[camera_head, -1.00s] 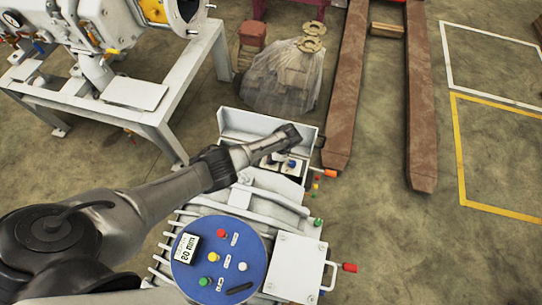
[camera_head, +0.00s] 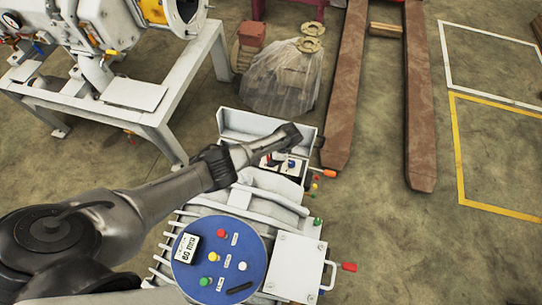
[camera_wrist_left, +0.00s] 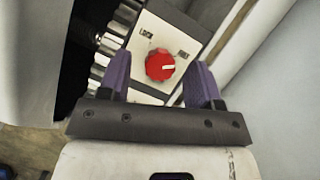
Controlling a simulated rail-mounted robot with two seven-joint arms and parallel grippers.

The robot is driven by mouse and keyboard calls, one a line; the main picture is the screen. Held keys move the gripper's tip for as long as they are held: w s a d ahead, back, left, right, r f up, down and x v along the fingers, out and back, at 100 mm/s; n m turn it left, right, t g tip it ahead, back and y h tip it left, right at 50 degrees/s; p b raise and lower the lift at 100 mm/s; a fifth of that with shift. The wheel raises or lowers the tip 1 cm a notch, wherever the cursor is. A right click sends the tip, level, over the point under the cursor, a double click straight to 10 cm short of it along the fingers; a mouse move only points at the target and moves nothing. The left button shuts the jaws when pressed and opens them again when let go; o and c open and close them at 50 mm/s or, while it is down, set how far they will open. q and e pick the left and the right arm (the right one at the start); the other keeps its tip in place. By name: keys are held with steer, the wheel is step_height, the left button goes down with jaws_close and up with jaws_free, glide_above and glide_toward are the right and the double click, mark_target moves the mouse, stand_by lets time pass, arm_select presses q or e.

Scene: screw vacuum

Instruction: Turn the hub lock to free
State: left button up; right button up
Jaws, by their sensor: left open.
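The hub lock is a round red knob (camera_wrist_left: 160,65) with a white mark, on a white plate (camera_wrist_left: 146,80) labelled LOCK and FREE, in the left wrist view. The white mark points right, just below the word FREE. My left gripper (camera_wrist_left: 160,80) is open, with a purple finger on each side of the knob. Whether the fingers touch it I cannot tell. In the head view my left gripper (camera_head: 291,136) reaches over an open white box (camera_head: 240,121) on the machine. I cannot make out the red knob there. My right gripper is not in view.
A blue round panel (camera_head: 218,258) with coloured buttons and a display sits nearer, beside a white cover (camera_head: 296,264). Behind are a plastic-wrapped bundle (camera_head: 283,80) and brown forks (camera_head: 348,90). The floor at right is open.

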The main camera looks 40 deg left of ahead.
arm_select(q)
steer(key=p+v, duration=0.6)
steer(key=v, duration=0.7)
